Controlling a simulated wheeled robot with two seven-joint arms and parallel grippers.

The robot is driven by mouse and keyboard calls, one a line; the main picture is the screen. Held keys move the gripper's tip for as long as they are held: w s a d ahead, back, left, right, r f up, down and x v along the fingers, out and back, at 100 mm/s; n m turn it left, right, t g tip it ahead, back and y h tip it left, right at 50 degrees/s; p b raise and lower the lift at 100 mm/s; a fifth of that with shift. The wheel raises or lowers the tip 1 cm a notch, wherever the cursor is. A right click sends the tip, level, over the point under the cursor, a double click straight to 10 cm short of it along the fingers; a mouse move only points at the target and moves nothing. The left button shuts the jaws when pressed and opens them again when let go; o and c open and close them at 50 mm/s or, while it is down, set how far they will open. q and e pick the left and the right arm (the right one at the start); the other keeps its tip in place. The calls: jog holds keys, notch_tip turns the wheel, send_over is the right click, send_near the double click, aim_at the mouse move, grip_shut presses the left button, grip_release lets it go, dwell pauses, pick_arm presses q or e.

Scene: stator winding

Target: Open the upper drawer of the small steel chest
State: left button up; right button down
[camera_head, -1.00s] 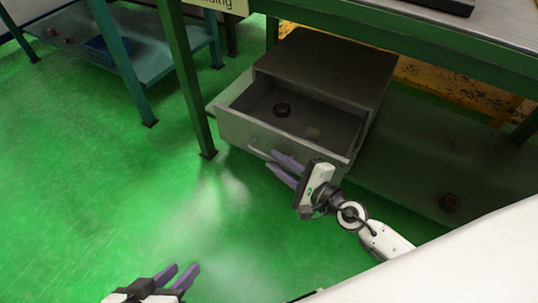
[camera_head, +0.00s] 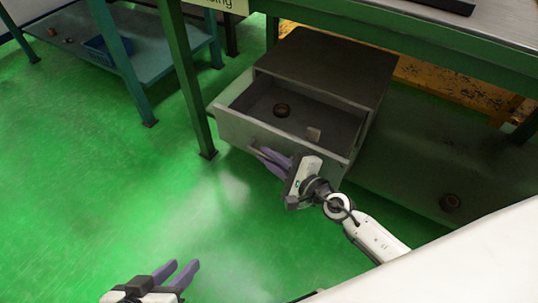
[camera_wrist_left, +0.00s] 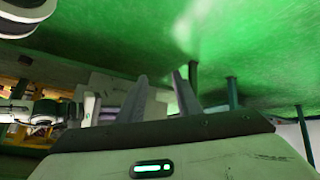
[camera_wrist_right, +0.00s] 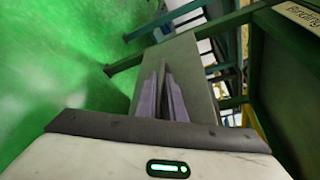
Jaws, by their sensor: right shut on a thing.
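The small steel chest (camera_head: 330,65) stands on the lower shelf under a green workbench. Its upper drawer (camera_head: 238,128) is pulled out, and its inside shows from above. A dark ring (camera_head: 282,110) and a small pale block (camera_head: 314,134) lie in it. My right gripper (camera_head: 270,158) is at the drawer's front, shut on the drawer handle, which its fingers largely hide. In the right wrist view its fingers (camera_wrist_right: 165,90) are close together. My left gripper (camera_head: 178,274) is open and empty, low over the floor, and its fingers (camera_wrist_left: 158,95) stand apart in the left wrist view.
A green table leg (camera_head: 190,90) stands just left of the chest. A second bench with a blue bin (camera_head: 105,47) is at the back left. The green floor before the drawer is clear.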

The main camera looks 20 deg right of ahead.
jog(key=s+a, duration=0.1)
jog(key=s+a+p, duration=0.1)
jog(key=a, duration=0.1)
jog(key=shift+s+a, duration=0.25)
jog(key=shift+s, duration=0.15)
jog(key=c, duration=2.1)
grip_release()
pick_arm(q)
jog(key=shift+s+a+f, duration=0.2)
jog(key=shift+s+a, duration=0.15)
jog(key=shift+a, duration=0.15)
jog(key=shift+w+r, duration=0.15)
pick_arm(e)
jog(key=shift+d, duration=0.1)
pick_arm(q)
jog(key=shift+a+r+n+y+p, duration=0.15)
jog(key=shift+n+y+p, duration=0.15)
jog(key=shift+p, duration=0.15)
pick_arm(e)
jog(key=v, duration=1)
jog(key=shift+s, duration=0.15)
